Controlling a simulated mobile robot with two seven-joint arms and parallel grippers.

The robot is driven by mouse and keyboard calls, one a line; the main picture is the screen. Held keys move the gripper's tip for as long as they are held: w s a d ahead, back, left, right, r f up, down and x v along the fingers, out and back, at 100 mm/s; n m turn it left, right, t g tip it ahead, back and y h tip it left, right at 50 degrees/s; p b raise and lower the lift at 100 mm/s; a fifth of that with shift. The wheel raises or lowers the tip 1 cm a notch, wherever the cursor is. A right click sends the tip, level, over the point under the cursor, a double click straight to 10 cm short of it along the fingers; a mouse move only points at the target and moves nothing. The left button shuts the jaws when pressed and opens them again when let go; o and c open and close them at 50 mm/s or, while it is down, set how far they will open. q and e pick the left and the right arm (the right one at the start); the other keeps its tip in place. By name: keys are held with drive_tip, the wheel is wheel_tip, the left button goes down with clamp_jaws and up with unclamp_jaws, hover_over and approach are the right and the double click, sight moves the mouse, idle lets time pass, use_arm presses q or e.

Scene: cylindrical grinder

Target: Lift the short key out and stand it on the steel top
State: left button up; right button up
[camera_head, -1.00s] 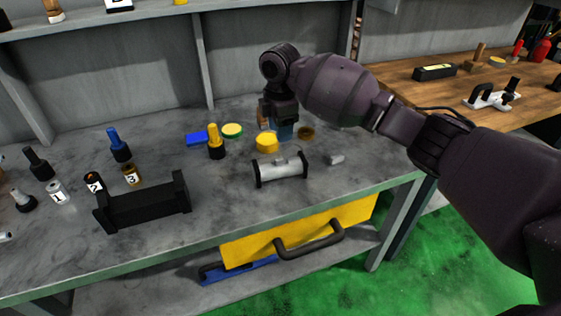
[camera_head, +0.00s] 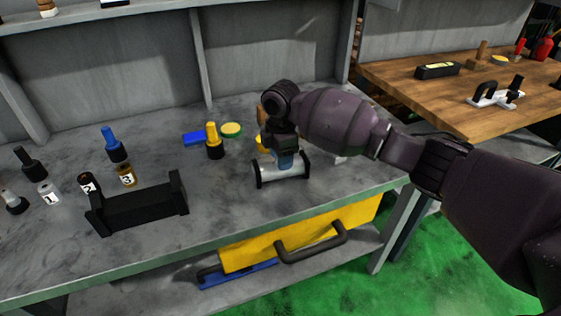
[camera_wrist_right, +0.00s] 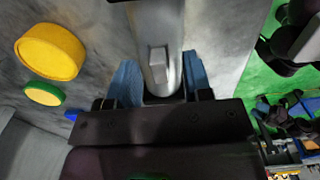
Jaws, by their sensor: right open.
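The short key (camera_wrist_right: 158,58) is a small grey block seated on top of a silver shaft (camera_wrist_right: 160,20) in the right wrist view. In the head view the shaft (camera_head: 266,170) lies in a stand with black ends, and my gripper hides the key. My right gripper (camera_head: 286,161) points down over the shaft. Its blue fingers (camera_wrist_right: 160,84) are open, one on each side of the shaft and key in the wrist view. I cannot tell whether they touch anything. The grey steel top (camera_head: 225,200) is the bench surface. My left gripper is out of view.
A black cradle (camera_head: 140,208) stands to the left. Behind are a yellow-capped bottle (camera_head: 214,142), a blue block (camera_head: 194,138) and a green-and-yellow disc (camera_head: 231,130). A small grey piece (camera_head: 341,160) lies to the right, partly hidden. The steel top is clear between cradle and shaft.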

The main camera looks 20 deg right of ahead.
clamp_jaws()
drive_tip(key=shift+r, duration=0.2)
